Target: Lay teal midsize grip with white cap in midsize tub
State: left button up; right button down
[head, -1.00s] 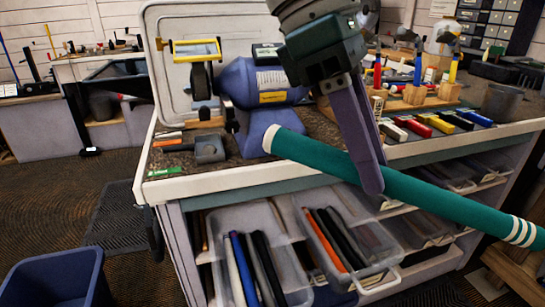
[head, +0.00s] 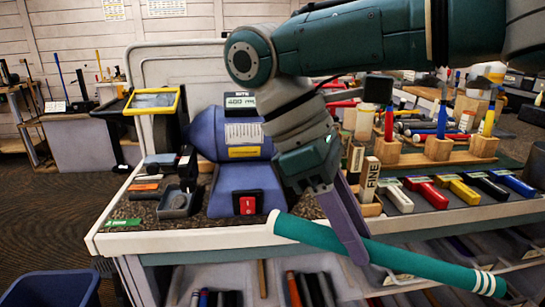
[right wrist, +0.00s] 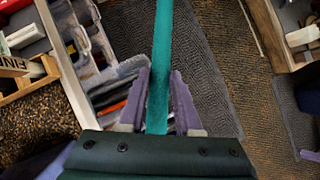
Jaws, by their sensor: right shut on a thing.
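The teal grip (head: 390,254) has a white cap at its left end and white bands near its right end. My right gripper (head: 362,255) is shut on it and holds it in the air in front of the workbench, sloping down to the right. In the right wrist view the teal grip (right wrist: 161,70) runs away from between the purple fingers (right wrist: 160,105). Clear tubs holding grips sit on the shelf under the bench; one tub (head: 240,295) shows at the bottom. I cannot tell which is the midsize tub. My left gripper is not in view.
A blue bin (head: 50,290) stands on the floor at lower left.

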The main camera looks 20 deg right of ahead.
jog(key=s+d+f+n+t+y+b, duration=0.1)
jog(key=d+f+n+t+b, duration=0.1)
jog(key=f+n+t, duration=0.4)
jog(key=d+f+n+t+y+b, duration=0.1)
jog(key=d+f+n+b, duration=0.15)
jog(key=f+n, duration=0.65)
jog(key=s+d+f+n+t+y+b, duration=0.1)
jog(key=f+n+t+b, duration=0.25)
jog(key=f+n, duration=0.35)
jog(key=w+d+f+n+b, duration=0.1)
jog(key=w+d+f+b, duration=0.1)
jog(key=w+b, duration=0.45)
jog(key=w+d+f+n+b, duration=0.1)
jog(key=w+f+b, duration=0.1)
jog(key=w+b, duration=0.45)
jog(key=shift+t, duration=0.25)
jog(key=f+b, duration=0.1)
jog(key=f, duration=0.1)
jog(key=s+f+b, duration=0.1)
jog(key=f+b, duration=0.1)
jog(key=f, duration=0.1)
jog(key=f+b, duration=0.2)
jog(key=shift+s+f, duration=0.15)
jog(key=shift+f, duration=0.05)
jog(key=shift+f+b, duration=0.5)
jog(key=shift+f, duration=0.95)
